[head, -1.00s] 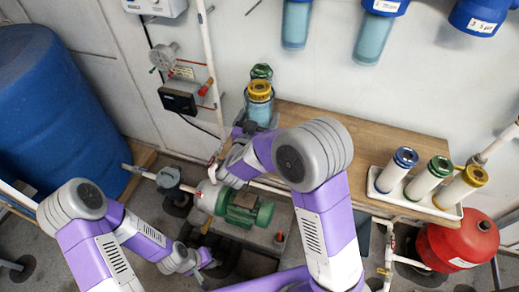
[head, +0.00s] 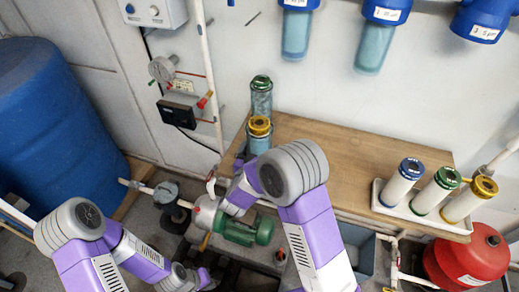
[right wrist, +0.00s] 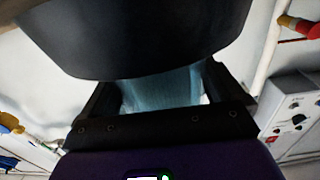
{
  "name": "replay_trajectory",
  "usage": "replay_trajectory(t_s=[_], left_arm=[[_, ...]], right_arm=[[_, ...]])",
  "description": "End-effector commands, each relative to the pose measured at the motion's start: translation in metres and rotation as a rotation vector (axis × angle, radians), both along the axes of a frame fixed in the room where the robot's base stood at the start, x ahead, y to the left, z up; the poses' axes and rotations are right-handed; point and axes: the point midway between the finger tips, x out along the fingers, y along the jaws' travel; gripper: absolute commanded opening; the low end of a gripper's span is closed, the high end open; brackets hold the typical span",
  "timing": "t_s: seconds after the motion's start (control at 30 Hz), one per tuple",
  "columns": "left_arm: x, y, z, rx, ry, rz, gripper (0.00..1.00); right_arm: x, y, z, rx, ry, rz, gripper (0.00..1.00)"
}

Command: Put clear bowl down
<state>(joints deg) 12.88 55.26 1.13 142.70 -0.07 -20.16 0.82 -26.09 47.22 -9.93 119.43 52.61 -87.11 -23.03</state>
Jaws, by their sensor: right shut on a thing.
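A clear, bluish bowl (head: 259,145) with a yellow ringed top is upright at the left end of the wooden bench (head: 330,150). My right gripper (head: 241,158) is shut on it from the left and front; my arm hides part of it. In the right wrist view the bluish see-through wall of the bowl (right wrist: 163,88) is between the dark fingers, under a large dark shape. I cannot tell whether its base touches anything. A similar bowl with a green top (head: 261,98) stands just behind. My left gripper (head: 203,278) is low, over the floor equipment, its fingers too small to read.
A white tray (head: 463,228) with blue-, green- and yellow-topped cartridges is at the bench's right end. The middle of the bench is clear. Blue-headed filter housings (head: 380,35) hang on the wall. A green pump (head: 245,230), a blue barrel (head: 55,110) and a red tank (head: 468,258) stand around.

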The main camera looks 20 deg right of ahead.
Motion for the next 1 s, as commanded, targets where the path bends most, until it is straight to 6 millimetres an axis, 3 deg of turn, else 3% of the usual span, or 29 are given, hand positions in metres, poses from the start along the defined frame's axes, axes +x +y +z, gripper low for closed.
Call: replay_trajectory(t_s=[0.17, 0.2, 0.57, 1.0], left_arm=[[0.000, 0.000, -0.004, 0.000, 0.000, 0.000, 0.00], [0.000, 0.000, -0.003, 0.000, 0.000, 0.000, 0.00], [0.000, 0.000, 0.002, 0.000, 0.000, 0.000, 0.00], [0.000, 0.000, 0.015, 0.000, 0.000, 0.000, 0.00]], right_arm=[[0.000, 0.000, -0.002, -0.002, -0.006, 0.000, 0.40], [0.000, 0.000, -0.003, -0.001, 0.001, 0.000, 1.00], [-0.003, 0.003, 0.001, -0.001, 0.003, 0.002, 1.00], [-0.076, 0.053, 0.001, -0.004, 0.004, 0.005, 1.00]])
